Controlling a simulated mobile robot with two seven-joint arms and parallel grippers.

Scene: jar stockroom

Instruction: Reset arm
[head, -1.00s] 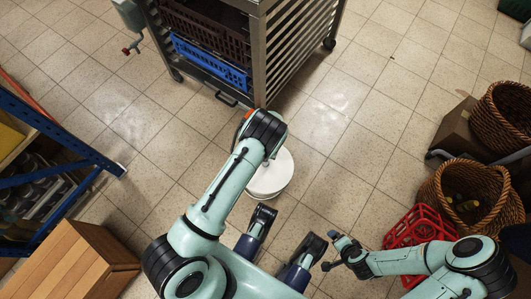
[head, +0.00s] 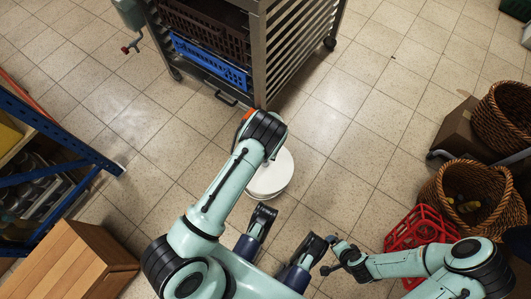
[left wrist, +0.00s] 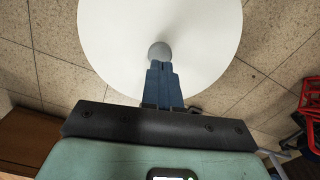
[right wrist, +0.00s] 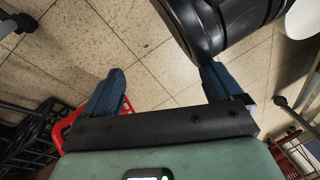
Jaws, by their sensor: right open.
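My left gripper (left wrist: 162,80) is shut on the grey knob (left wrist: 160,51) of a round white lid (left wrist: 205,22). In the head view the lid (head: 279,176) shows below my left wrist, partly covered by it. A second white edge shows just under the lid; I cannot tell what it belongs to. My right gripper (right wrist: 164,86) is open, with nothing between its blue fingers. In the head view my right gripper (head: 332,257) is low at the front, left of a red crate.
A metal rack (head: 258,60) with a blue crate (head: 210,62) stands at the back. A blue-framed shelf (head: 60,150) and a wooden box (head: 75,262) are at left. The red crate (head: 420,228) and wicker baskets (head: 470,190) are at right. Tiled floor between is clear.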

